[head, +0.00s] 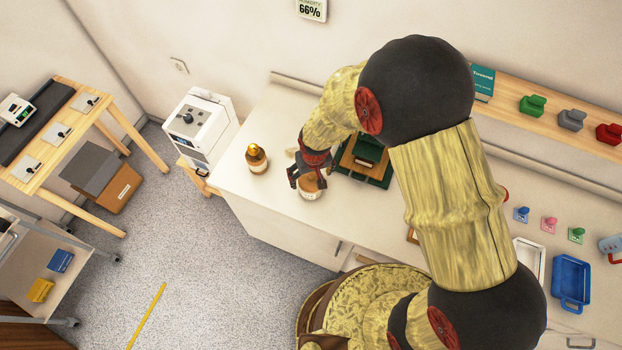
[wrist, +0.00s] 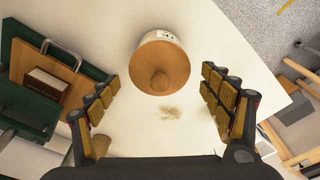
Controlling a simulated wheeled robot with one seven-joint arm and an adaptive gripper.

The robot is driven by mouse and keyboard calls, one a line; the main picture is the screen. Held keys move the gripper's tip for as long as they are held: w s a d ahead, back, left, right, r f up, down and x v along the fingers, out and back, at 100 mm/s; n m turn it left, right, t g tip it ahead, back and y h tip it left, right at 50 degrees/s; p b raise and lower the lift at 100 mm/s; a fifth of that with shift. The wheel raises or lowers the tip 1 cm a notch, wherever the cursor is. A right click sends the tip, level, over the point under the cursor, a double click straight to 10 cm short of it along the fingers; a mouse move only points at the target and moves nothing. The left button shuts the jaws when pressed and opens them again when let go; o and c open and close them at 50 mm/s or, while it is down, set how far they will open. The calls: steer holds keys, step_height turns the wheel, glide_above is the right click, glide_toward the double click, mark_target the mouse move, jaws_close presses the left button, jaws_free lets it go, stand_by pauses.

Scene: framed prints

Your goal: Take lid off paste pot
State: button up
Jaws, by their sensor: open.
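The paste pot (head: 309,194) stands upright on the white counter, a pale pot with dark marks on its side. Its tan lid (wrist: 160,68), with a round knob in the middle, sits on top of it, seen from above in the wrist view. The pot's pale side (wrist: 158,36) shows behind the lid there. My gripper (head: 308,178) is over the pot in the head view and hides part of the lid. In the wrist view my gripper (wrist: 161,100) is open, its padded fingers spread wide on either side and nearer the camera than the lid. Nothing is between the fingers.
An amber bottle (head: 256,158) stands left of the pot. A green press or frame (head: 372,165) with a brown block stands close on the right. The white counter (head: 252,200) is bare at the front left, near its edge. A tan smudge marks the counter by the pot.

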steer(key=shift+f, duration=0.1)
steer(key=shift+c, duration=1.1)
steer(key=c, duration=0.9)
steer(key=shift+c, duration=1.2)
steer(key=shift+s+f, duration=0.1)
steer(key=shift+s, duration=0.05)
steer(key=shift+c, duration=0.6)
